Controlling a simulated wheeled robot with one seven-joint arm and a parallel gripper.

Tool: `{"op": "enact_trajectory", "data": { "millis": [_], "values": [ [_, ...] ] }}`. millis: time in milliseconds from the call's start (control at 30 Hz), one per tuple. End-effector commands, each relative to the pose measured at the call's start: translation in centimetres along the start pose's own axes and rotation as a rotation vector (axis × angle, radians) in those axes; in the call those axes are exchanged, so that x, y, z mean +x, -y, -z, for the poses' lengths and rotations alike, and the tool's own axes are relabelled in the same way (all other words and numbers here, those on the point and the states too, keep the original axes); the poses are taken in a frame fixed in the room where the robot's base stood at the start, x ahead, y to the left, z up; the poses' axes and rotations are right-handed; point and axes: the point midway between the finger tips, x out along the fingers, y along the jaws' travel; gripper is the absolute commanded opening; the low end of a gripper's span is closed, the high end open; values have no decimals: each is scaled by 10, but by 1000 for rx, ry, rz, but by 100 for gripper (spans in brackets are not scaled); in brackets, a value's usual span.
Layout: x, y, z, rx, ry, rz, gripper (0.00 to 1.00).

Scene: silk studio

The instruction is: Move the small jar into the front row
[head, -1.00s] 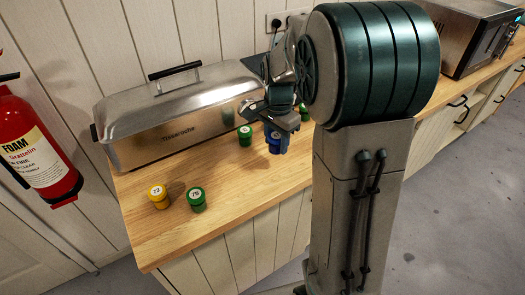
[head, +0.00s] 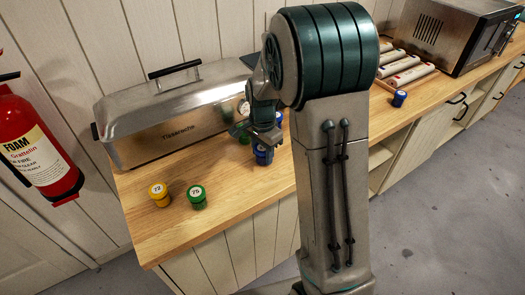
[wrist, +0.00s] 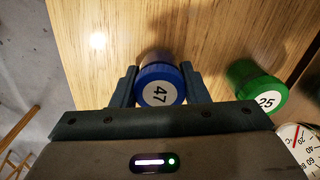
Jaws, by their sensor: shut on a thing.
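My gripper (wrist: 158,88) is shut on a small jar with a blue lid marked 47 (wrist: 160,90), with one finger on each side of it. In the head view the blue jar (head: 262,157) shows below my gripper (head: 263,140), close to the counter's front edge. I cannot tell whether it touches the wood. A green jar marked 25 (wrist: 255,85) stands to its right in the wrist view, apart from it. A yellow jar marked 73 (head: 159,195) and a green jar marked 75 (head: 197,198) stand side by side near the front left of the counter.
A steel lidded box (head: 180,115) stands behind the jars. Another blue jar (head: 399,98) stands farther right, by pale rollers (head: 405,72) and a microwave (head: 455,35). A dial (wrist: 297,140) shows at the wrist view's edge. Bare wood (head: 225,178) lies right of jar 75.

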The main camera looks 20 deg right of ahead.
Motion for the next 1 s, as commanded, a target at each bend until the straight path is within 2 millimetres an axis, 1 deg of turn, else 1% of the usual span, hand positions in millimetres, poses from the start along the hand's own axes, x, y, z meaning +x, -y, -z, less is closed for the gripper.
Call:
{"op": "enact_trajectory", "data": {
  "millis": [33, 100, 367, 500, 567, 900, 1000],
  "values": [
    [2, 0, 0, 0, 0, 0, 46],
    [1, 0, 0, 0, 0, 0, 62],
    [0, 0, 0, 0, 0, -1, 62],
    [-7, 0, 0, 0, 0, 1, 62],
    [-16, 1, 0, 0, -2, 4, 62],
    [-88, 1, 0, -2, -2, 4, 62],
    [-104, 1, 0, -1, -2, 3, 62]
  ]
}}
